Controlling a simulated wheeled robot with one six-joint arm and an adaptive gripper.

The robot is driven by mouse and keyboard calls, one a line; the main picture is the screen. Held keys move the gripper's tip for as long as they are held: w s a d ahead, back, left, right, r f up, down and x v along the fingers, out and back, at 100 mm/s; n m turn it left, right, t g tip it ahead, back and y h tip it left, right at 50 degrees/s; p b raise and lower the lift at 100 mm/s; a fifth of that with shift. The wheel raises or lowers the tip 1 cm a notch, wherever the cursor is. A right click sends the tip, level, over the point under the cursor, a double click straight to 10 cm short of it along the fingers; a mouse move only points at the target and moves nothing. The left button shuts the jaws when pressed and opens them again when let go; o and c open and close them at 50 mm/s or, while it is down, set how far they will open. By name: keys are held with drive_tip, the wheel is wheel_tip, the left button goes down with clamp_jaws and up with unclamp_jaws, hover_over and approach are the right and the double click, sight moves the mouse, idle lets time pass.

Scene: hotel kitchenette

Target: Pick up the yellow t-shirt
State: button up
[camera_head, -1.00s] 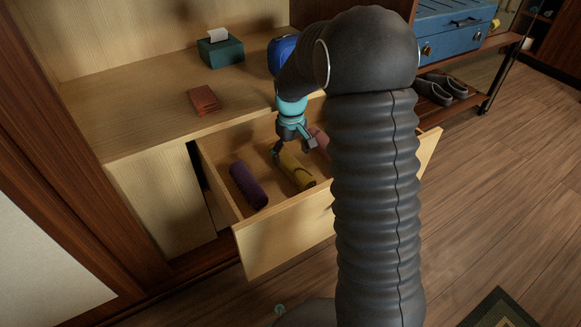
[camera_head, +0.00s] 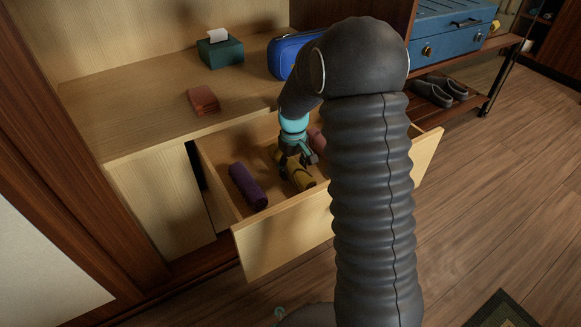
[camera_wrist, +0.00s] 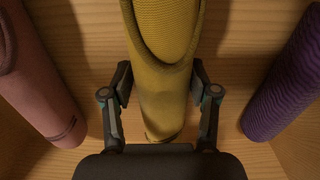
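The rolled yellow t-shirt (camera_head: 303,181) lies in the open drawer, partly hidden by my gripper in the head view. In the wrist view the yellow t-shirt (camera_wrist: 166,95) runs down the middle of the picture. My gripper (camera_head: 293,168) is down in the drawer over the roll. In the wrist view my gripper (camera_wrist: 160,85) is open, with one finger on each side of the yellow roll. A small gap shows at the fingers, and I cannot tell whether either one touches the cloth.
A purple roll (camera_head: 248,185) and a pink roll (camera_head: 317,139) lie on either side in the drawer (camera_head: 285,237). On the counter are a tissue box (camera_head: 221,52), a reddish-brown stack (camera_head: 203,100) and a blue case (camera_head: 290,57). The drawer walls stand close around.

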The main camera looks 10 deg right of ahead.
drive_tip(key=shift+c, duration=0.8)
